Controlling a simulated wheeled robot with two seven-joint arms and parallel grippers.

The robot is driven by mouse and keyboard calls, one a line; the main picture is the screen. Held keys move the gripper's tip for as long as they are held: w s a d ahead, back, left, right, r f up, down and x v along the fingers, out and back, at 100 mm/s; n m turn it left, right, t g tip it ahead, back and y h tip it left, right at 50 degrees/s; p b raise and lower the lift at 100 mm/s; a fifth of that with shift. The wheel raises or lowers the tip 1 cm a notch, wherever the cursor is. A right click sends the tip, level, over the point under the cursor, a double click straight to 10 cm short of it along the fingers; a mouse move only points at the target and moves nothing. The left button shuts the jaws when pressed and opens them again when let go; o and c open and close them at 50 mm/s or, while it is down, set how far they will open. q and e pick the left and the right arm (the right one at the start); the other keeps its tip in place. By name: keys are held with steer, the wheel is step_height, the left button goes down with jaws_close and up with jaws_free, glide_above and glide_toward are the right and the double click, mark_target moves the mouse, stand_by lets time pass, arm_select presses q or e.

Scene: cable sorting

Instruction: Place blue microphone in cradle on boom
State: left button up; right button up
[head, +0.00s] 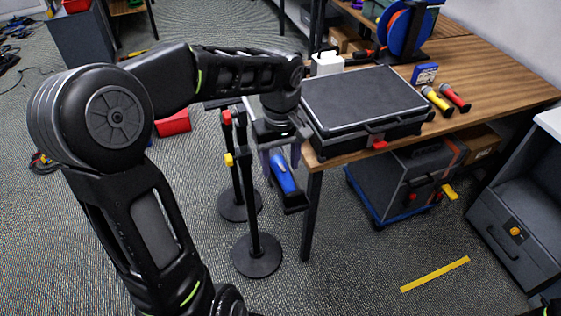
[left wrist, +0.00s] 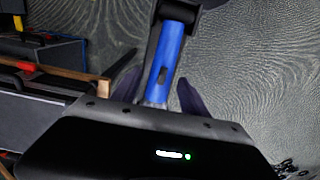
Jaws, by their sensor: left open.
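The blue microphone (head: 284,177) hangs at a slant beside the table's front left corner. Its far end meets a dark holder (head: 294,204) that looks like the cradle. In the left wrist view the blue body (left wrist: 168,62) runs up to a black end inside a dark frame (left wrist: 151,42). My left gripper (head: 281,166) is open, with its fingers on either side of the microphone's near end. Whether the fingers touch it, and how fully it is seated, I cannot tell. My right gripper is not in view.
Two black stands with round bases (head: 257,256) rise left of the wooden table (head: 500,82). A black case (head: 360,98) lies at the table's near edge. Yellow (head: 437,100) and red (head: 455,97) microphones lie right of it. A grey wheeled case (head: 400,185) stands below.

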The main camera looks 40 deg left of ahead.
mark_target(281, 164)
arm_select(q)
steer(key=shift+r, duration=0.35)
step_height(281, 164, up, 8)
steer(key=shift+f+b, duration=0.1)
steer(key=shift+b, duration=0.35)
step_height(281, 164, up, 4)
steer(key=p, duration=0.2)
steer(key=shift+f+p, duration=0.1)
steer(key=shift+p, duration=0.3)
